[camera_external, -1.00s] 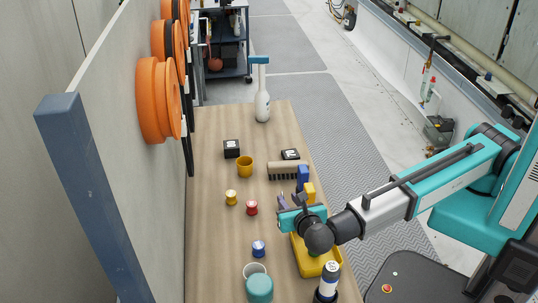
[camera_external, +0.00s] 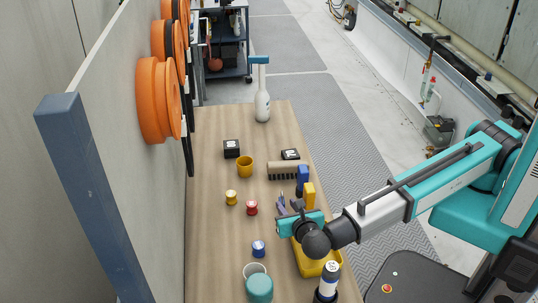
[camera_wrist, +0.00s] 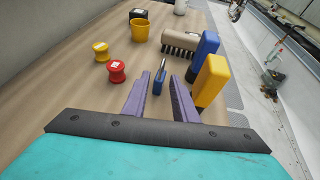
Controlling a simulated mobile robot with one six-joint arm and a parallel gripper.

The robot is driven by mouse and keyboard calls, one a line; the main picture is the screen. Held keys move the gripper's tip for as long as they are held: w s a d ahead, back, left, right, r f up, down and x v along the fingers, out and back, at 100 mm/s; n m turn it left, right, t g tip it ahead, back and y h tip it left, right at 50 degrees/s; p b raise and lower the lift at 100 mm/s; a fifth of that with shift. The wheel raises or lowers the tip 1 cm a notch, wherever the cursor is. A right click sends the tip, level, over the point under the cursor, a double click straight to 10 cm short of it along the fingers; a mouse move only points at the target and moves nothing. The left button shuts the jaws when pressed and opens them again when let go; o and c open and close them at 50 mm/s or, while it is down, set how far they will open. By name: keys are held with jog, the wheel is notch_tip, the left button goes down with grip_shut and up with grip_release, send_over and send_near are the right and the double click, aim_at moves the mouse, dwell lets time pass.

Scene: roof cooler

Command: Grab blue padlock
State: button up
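The blue padlock (camera_wrist: 157,87), a small blue body with a silver shackle, shows in the wrist view between the fingertips of my gripper (camera_wrist: 160,77). The two purple fingers are apart, with a gap on each side of the padlock. Its height relative to the fingers is hard to judge. In the external view my gripper (camera_external: 287,203) is low over the right side of the table, pointing away from the camera. There the padlock is hard to make out beside the fingers.
A yellow block (camera_wrist: 211,80) and a blue block (camera_wrist: 204,52) stand close right of the fingers. A brush (camera_wrist: 166,40) lies beyond. Red (camera_wrist: 116,71) and yellow spools (camera_wrist: 101,51) stand left. A yellow tray (camera_external: 311,268) sits under my wrist. The table's left strip is clear.

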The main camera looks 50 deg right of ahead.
aim_at(283, 200)
jog(key=shift+p+x, duration=0.4)
jog(key=shift+x, duration=1.5)
grip_shut()
